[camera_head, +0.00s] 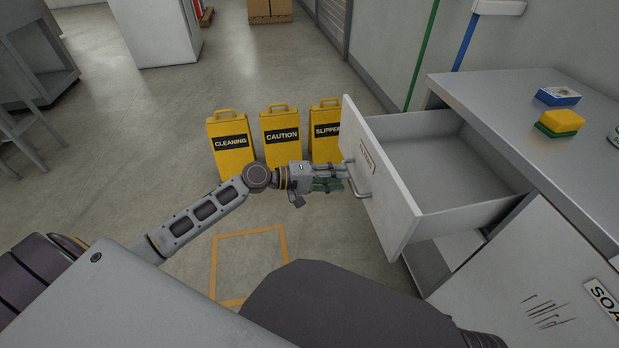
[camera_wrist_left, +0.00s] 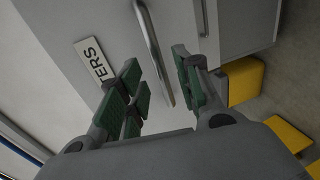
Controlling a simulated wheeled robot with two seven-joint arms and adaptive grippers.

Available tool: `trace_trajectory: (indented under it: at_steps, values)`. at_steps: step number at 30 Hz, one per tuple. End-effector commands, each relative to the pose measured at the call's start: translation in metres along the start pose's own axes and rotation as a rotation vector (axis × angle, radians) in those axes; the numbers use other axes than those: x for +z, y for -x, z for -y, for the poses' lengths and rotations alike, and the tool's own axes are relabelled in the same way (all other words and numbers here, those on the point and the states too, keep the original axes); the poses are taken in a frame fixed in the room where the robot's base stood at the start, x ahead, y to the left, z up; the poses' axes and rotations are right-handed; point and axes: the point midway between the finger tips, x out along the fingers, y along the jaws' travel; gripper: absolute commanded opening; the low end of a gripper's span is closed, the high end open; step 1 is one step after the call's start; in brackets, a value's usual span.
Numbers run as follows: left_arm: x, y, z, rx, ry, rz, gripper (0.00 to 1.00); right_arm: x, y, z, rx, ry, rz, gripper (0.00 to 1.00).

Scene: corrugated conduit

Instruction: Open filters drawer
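The filters drawer (camera_head: 398,205) is pulled well out of the grey cabinet, and its inside looks empty. Its front has a small label, partly read as "ERS" in the left wrist view (camera_wrist_left: 95,62), and a metal bar handle (camera_head: 359,192). My left gripper (camera_head: 338,178) is at the handle, in front of the drawer front. In the left wrist view its green-padded fingers (camera_wrist_left: 160,88) are spread apart, and the handle bar (camera_wrist_left: 153,50) runs into the gap between them without being clamped. My right gripper is not in view.
Yellow floor signs (camera_head: 281,135) stand beyond my left gripper. A yellow and green sponge (camera_head: 559,123) and a blue and white item (camera_head: 557,96) lie on the counter (camera_head: 480,92). A cabinet door (camera_head: 530,270) is below right. The floor left of the drawer is mostly free.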

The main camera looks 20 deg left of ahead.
Motion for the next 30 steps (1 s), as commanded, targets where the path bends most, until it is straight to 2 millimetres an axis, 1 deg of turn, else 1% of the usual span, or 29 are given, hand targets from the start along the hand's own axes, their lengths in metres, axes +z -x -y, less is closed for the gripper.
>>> trace_trajectory:
  at_steps: [3,21,30]
  values:
    - [0.0,0.011,0.001,-0.002,0.001,0.0,0.34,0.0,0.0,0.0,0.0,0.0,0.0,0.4]
    - [0.0,0.06,0.001,-0.002,0.002,0.0,0.34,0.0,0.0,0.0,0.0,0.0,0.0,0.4]
    - [0.0,0.077,0.001,-0.001,0.001,0.0,0.34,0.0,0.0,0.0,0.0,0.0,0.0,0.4]
